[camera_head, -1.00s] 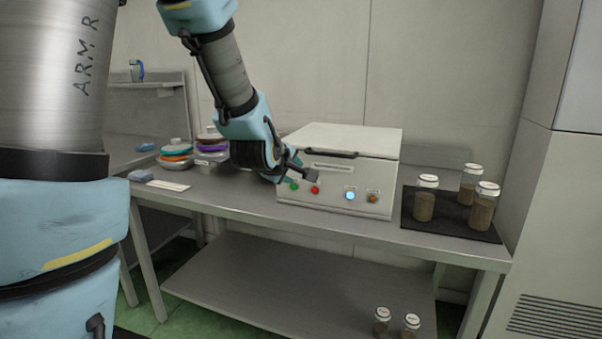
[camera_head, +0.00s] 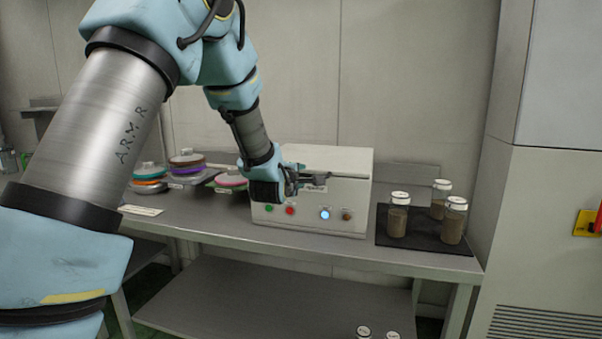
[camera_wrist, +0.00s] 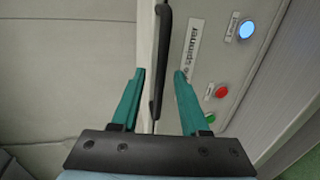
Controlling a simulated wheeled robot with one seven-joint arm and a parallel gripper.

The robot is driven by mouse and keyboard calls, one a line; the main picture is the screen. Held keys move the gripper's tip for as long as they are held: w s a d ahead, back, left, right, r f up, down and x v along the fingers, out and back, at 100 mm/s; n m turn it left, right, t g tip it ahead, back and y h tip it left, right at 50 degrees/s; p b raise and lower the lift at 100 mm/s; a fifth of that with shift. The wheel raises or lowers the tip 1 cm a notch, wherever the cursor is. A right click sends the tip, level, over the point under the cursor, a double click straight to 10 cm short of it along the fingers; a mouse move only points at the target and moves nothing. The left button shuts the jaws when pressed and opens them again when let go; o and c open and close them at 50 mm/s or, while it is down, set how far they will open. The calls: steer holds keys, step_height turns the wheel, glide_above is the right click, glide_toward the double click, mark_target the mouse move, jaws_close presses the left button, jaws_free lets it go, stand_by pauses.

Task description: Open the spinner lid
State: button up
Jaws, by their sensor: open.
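The spinner (camera_head: 345,194) is a white box on the bench, with its lid (camera_head: 335,157) down. Its front has a green button, a red button, a lit blue button and a brown one. In the wrist view, the label "spinner" and the black lid handle (camera_wrist: 162,45) show at the lid's front edge. My gripper (camera_head: 318,180) is at the upper front of the spinner and partly hides the handle in the head view. In the wrist view my gripper (camera_wrist: 160,74) is open, with one green finger on each side of the handle's line. Contact cannot be told.
A dark mat (camera_head: 430,238) with jars of brown contents lies right of the spinner. Stacked coloured discs (camera_head: 187,161) stand to the left. A tall grey cabinet (camera_head: 545,215) bounds the right. The lower shelf (camera_head: 250,300) holds jars at its right.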

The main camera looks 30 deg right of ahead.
steer(key=shift+w+d+f, duration=0.1)
steer(key=shift+w+d, duration=0.3)
jaws_close()
stand_by(1.3)
